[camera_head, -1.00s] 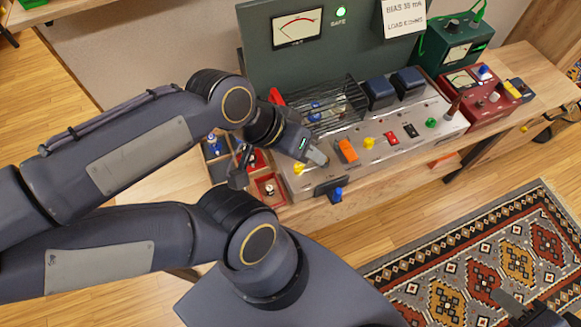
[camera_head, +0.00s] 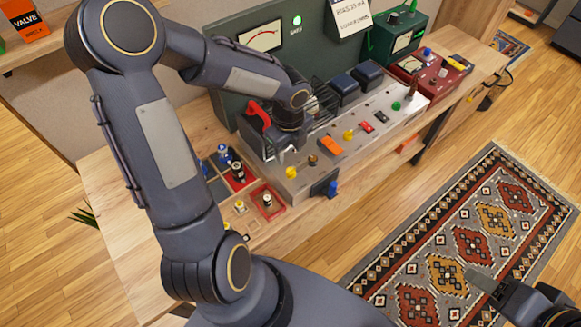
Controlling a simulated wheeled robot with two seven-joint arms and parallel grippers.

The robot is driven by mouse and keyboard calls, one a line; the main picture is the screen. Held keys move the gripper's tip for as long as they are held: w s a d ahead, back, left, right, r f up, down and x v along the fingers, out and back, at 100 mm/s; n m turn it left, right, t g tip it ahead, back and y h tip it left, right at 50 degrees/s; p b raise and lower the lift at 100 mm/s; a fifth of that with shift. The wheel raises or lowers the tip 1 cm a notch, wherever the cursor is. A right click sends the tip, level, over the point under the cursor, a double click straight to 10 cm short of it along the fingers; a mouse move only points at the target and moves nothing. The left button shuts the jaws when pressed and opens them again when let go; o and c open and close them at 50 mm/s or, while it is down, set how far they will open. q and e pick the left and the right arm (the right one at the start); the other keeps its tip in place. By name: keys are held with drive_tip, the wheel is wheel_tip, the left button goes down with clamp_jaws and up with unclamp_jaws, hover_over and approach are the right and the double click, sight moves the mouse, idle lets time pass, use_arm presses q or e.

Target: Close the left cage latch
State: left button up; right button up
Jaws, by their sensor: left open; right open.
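The wire cage (camera_head: 323,98) sits on the grey amp chassis (camera_head: 345,150), partly hidden behind my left arm. A red latch handle (camera_head: 258,113) stands raised and tilted at the cage's left end. My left gripper (camera_head: 268,152) is open at the left end of the chassis, just below and in front of the red handle. Its wrist covers part of the cage, and I cannot tell whether a finger touches the latch. My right gripper (camera_head: 485,287) is open and empty over the rug at the lower right, away from the cage.
A parts tray (camera_head: 248,222) with small tubes lies left of the chassis. Yellow, orange, red and green parts line the chassis front. A dark green panel (camera_head: 240,62) with a meter rises behind. Green and red meter boxes stand at right. The wooden table (camera_head: 110,195) is clear at far left.

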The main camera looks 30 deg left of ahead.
sight(291, 169)
use_arm(q)
drive_tip(key=shift+w+d+f+m, duration=0.15)
drive_tip(key=shift+f+m, duration=0.1)
drive_tip(key=shift+f, duration=0.25)
drive_tip(key=shift+w+a+f+m, duration=0.1)
drive_tip(key=shift+f+m, duration=0.15)
drive_tip(key=shift+f, duration=0.25)
wheel_tip(291, 169, down, 7)
drive_tip(key=shift+r, duration=0.1)
drive_tip(key=shift+c, duration=0.5)
drive_tip(key=c, duration=0.9)
drive_tip(key=shift+o, duration=0.2)
